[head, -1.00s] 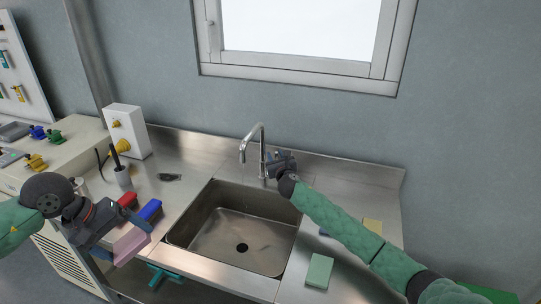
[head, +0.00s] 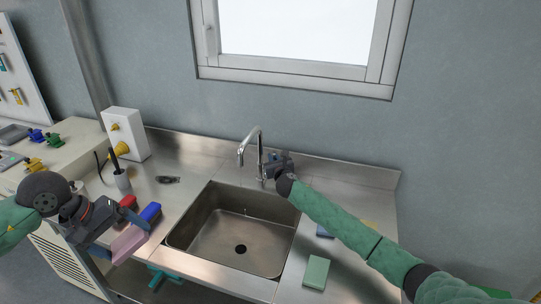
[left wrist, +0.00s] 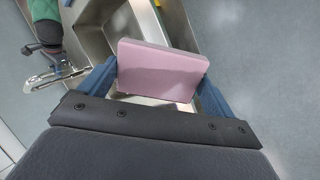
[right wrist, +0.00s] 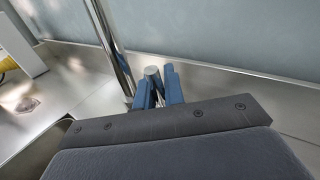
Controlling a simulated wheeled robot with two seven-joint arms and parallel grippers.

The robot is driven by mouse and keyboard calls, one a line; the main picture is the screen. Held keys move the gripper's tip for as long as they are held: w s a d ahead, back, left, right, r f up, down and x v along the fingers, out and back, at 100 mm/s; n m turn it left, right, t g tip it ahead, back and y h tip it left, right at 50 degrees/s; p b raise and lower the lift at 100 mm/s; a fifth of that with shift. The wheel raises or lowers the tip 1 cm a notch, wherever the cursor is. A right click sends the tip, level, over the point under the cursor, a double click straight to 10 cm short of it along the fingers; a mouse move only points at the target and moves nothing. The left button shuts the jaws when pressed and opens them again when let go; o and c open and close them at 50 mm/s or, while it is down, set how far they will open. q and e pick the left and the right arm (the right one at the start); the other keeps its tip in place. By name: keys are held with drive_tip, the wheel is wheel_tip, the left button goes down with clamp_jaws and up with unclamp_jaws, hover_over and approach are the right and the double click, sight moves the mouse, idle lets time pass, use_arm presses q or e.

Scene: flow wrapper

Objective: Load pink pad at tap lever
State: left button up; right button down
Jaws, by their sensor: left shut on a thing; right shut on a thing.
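The pink pad (head: 130,243) is in my left gripper (head: 113,247), left of the sink and near the counter's front edge. In the left wrist view the pad (left wrist: 162,70) sits between the two blue fingers (left wrist: 160,84). The tap (head: 250,148) stands behind the sink. My right gripper (head: 272,168) is at the tap's base, and the arm hides part of it. In the right wrist view the blue fingers (right wrist: 158,90) are closed around the tap lever (right wrist: 153,78), a short grey metal post beside the spout.
The sink (head: 240,232) is empty. A green pad (head: 317,271) lies on the right counter. A cup with a brush (head: 122,180) and a white box (head: 125,133) stand at left.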

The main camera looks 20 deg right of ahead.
use_arm(q)
wheel_tip(320, 180, up, 6)
drive_tip(key=p, duration=0.4)
drive_tip(key=shift+f+p, duration=0.25)
drive_tip(key=shift+p, duration=0.05)
use_arm(e)
drive_tip(key=shift+w+d+r+m+g, duration=0.3)
drive_tip(key=shift+w+m+g, duration=0.1)
drive_tip(key=shift+g, duration=0.2)
use_arm(q)
drive_tip(key=shift+r+p, duration=0.6)
use_arm(e)
drive_tip(key=shift+w+f, duration=0.1)
drive_tip(key=shift+f, duration=0.1)
use_arm(q)
drive_tip(key=shift+r, duration=0.1)
use_arm(e)
drive_tip(key=shift+f+g, duration=0.15)
drive_tip(key=shift+g, duration=0.15)
drive_tip(key=c, duration=1.5)
unclamp_jaws()
drive_tip(key=shift+w, duration=0.1)
